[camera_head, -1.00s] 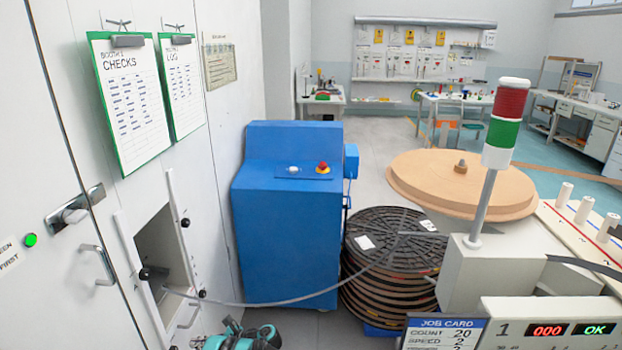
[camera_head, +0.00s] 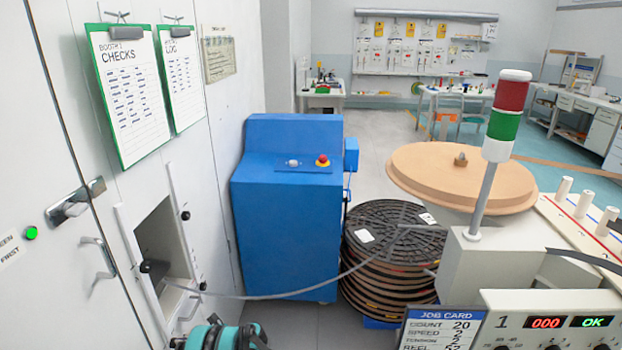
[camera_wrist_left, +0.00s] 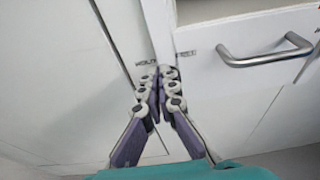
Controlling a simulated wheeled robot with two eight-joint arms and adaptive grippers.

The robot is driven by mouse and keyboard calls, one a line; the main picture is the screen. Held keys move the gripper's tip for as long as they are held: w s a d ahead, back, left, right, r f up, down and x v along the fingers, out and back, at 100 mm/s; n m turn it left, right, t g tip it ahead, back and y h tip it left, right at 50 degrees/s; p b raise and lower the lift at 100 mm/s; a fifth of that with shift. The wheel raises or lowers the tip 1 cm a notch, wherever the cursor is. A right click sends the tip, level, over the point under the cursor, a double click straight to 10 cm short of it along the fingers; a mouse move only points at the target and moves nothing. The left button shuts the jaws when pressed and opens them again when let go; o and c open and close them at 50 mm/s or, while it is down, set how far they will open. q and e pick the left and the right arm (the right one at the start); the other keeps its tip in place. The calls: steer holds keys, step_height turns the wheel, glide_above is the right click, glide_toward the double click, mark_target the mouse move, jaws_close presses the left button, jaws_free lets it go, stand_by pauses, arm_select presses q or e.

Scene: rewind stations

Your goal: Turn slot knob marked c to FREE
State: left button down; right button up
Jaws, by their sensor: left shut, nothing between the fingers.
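In the left wrist view, my left gripper (camera_wrist_left: 158,78) is shut and empty, its fingertips together against or close to a white panel by a vertical seam. A small HOLD label (camera_wrist_left: 147,63) shows just left of the fingertips and a FREE label (camera_wrist_left: 187,54) to the right. Any knob between these labels is hidden behind the fingers, and no letter c is readable. Black knobs (camera_head: 185,215) sit around an open slot (camera_head: 158,243) in the white wall. My right gripper is not in view.
A metal handle (camera_wrist_left: 266,53) stands out right of the fingers. A grey strip (camera_head: 270,297) runs from the slot to the stacked reels (camera_head: 390,265). A blue cabinet (camera_head: 287,225) stands beyond, and a job card (camera_head: 440,330) is at lower right.

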arm_select(q)
steer(key=shift+a, duration=0.85)
steer(key=shift+w+f, duration=0.1)
steer(key=shift+f, duration=0.1)
steer(key=shift+w, duration=0.75)
steer(key=shift+r, duration=0.15)
steer(key=shift+d+r, duration=0.1)
steer(key=shift+r, duration=0.15)
steer(key=v, duration=0.3)
steer(key=f+v, duration=0.1)
steer(key=v, duration=0.1)
steer(key=shift+d+f, duration=0.1)
steer(key=shift+d, duration=0.45)
